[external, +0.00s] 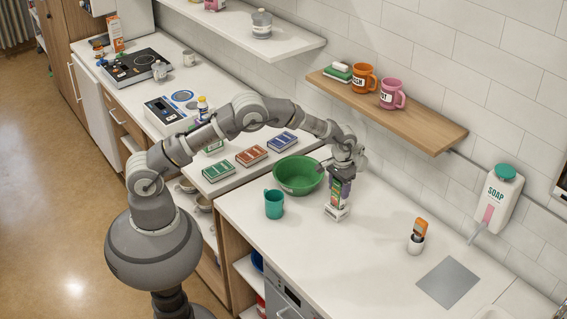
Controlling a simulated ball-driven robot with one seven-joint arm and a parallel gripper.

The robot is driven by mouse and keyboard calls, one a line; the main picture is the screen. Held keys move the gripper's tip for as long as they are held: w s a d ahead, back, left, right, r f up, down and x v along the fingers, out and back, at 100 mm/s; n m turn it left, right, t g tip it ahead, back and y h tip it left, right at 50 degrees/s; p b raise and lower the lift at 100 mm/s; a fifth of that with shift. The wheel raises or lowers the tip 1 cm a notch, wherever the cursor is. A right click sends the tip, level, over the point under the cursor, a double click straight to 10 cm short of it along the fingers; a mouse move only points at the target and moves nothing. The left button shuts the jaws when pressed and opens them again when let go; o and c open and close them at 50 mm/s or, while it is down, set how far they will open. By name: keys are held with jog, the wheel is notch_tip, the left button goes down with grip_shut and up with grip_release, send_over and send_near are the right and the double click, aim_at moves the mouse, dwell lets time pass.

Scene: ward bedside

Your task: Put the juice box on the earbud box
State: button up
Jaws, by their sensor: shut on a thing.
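My gripper (342,172) points down over the right-hand counter and is shut on the juice box (340,191), a small upright carton with purple and green on it. The gripper hides the carton's top. Directly below it is a small white box with dark print, apparently the earbud box (336,213), on the counter. The carton's lower end appears at the top of the white box. I cannot tell whether they touch or a small gap is left.
A green bowl (298,176) and a teal mug (274,204) stand close to the left. An orange-and-white bottle (417,236) and a grey mat (448,282) are to the right. A wooden shelf (400,112) with mugs hangs behind. The front counter is clear.

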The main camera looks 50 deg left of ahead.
jog(key=shift+f, duration=0.1)
jog(key=o, duration=1.2)
notch_tip(320, 180, up, 12)
jog(key=shift+r+p, duration=0.25)
jog(key=shift+p, duration=0.75)
